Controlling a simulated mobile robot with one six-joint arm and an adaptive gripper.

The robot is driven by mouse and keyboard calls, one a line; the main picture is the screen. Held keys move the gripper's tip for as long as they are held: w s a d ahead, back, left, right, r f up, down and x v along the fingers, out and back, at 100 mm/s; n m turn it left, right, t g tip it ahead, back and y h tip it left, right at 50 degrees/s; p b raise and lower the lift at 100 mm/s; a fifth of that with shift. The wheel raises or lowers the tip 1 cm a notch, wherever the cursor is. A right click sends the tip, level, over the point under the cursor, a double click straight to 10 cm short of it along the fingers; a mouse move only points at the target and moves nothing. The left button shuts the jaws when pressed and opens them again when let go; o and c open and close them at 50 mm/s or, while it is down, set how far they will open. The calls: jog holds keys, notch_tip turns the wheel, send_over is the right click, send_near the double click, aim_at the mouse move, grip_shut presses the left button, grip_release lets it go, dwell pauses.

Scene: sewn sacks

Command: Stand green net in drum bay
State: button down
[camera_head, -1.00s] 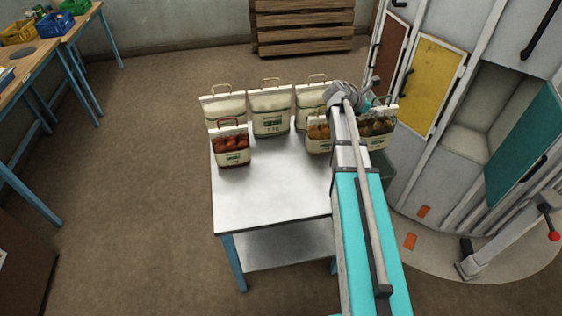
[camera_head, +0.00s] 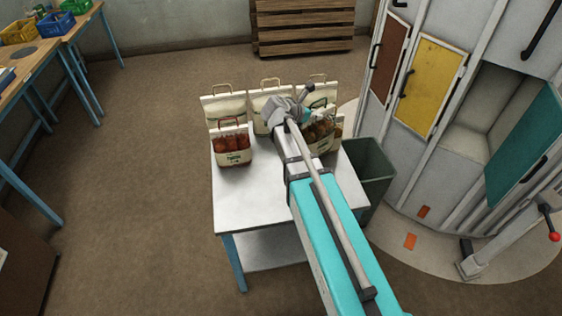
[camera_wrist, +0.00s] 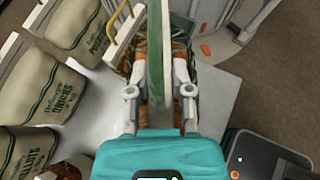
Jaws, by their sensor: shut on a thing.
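The green net (camera_wrist: 155,50) hangs in my gripper (camera_wrist: 160,80), its green top band between the two fingers in the wrist view. Orange-brown contents show on both sides of the band. In the head view the held net (camera_head: 320,134) is over the table's right back part, partly hidden by my arm; whether it touches the table I cannot tell. The drum (camera_head: 400,125) stands at the right, with brown, yellow and teal doors. One bay (camera_head: 482,112) is open beside the teal door (camera_head: 528,135).
The metal table (camera_head: 250,205) holds several cream sacks (camera_head: 223,105) in a back row and a red net (camera_head: 233,148) at the left. Another cream-topped bag (camera_wrist: 125,38) is close to the held net. A dark green bin (camera_head: 375,165) stands between table and drum.

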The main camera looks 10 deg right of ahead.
jog(key=s+a+n+t+y, duration=0.2)
jog(key=s+a+n+t, duration=0.1)
jog(key=a, duration=1.3)
jog(key=shift+s+a+n, duration=0.3)
jog(key=shift+s+a, duration=0.1)
jog(key=shift+s, duration=0.05)
jog(key=shift+r, duration=0.1)
jog(key=w+d+f+b, duration=0.3)
jog(key=w+f+b, duration=0.6)
jog(key=w, duration=0.3)
jog(key=shift+w, duration=0.4)
jog(key=shift+f, duration=0.1)
